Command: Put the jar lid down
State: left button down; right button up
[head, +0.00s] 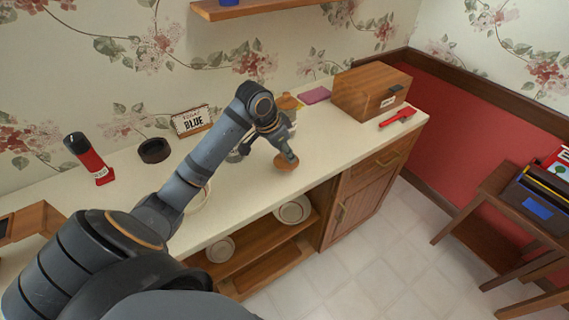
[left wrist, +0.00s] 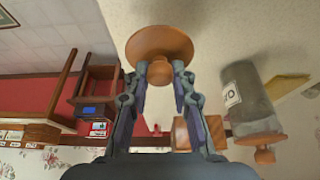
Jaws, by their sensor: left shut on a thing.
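The jar lid (head: 286,162) is a round brown wooden disc with a knob. My left gripper (head: 291,153) is shut on its knob, over the front part of the cream counter (head: 335,140). In the left wrist view the lid (left wrist: 160,45) sits between the fingertips, with its knob (left wrist: 160,72) pinched. I cannot tell whether the disc touches the counter. A grey glass jar (left wrist: 245,95) with a label and a knobbed wooden lid of its own (left wrist: 258,138) stands to the side in that view. My right gripper is not in view.
A wooden box (head: 372,90), red tool (head: 397,117) and pink pad (head: 314,96) are at the counter's right. The counter right of the lid is clear.

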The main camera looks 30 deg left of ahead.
aim_at(285, 161)
pick_arm(q)
jog(key=shift+w+a+f, duration=0.15)
jog(key=shift+f, duration=0.1)
jog(key=shift+w+a+f, duration=0.1)
jog(key=shift+a+f, duration=0.05)
jog(key=shift+f, duration=0.85)
jog(key=shift+w+a+f, duration=0.1)
jog(key=shift+a+f, duration=0.05)
jog(key=shift+f, duration=0.85)
jog(key=c, duration=1.1)
grip_release()
jog(key=shift+f, duration=0.1)
jog(key=shift+v, duration=6.15)
